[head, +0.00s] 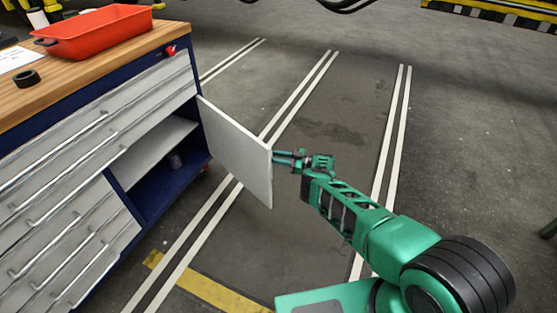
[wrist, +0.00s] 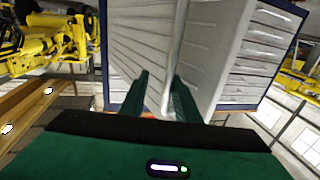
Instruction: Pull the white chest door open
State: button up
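The white chest door (head: 238,150) stands swung out from the chest, showing the open compartment (head: 155,165) behind it. My gripper (head: 276,157) is at the door's free outer edge, about mid-height. I see a gap beside the left finger. Whether either finger touches the door is hard to tell. The door's plain face (wrist: 214,55) also shows in the wrist view.
The blue chest (head: 185,165) has several grey drawers (head: 70,190) with bar handles. On its wooden top (head: 90,75) are a red tray (head: 100,32) and a black ring (head: 27,79). A small item (head: 175,160) sits inside. The floor around the door is clear, with painted lines.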

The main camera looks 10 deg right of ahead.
jog(key=v, duration=1)
jog(key=shift+d, duration=0.3)
jog(key=shift+w+f, duration=0.1)
jog(key=shift+w, duration=0.05)
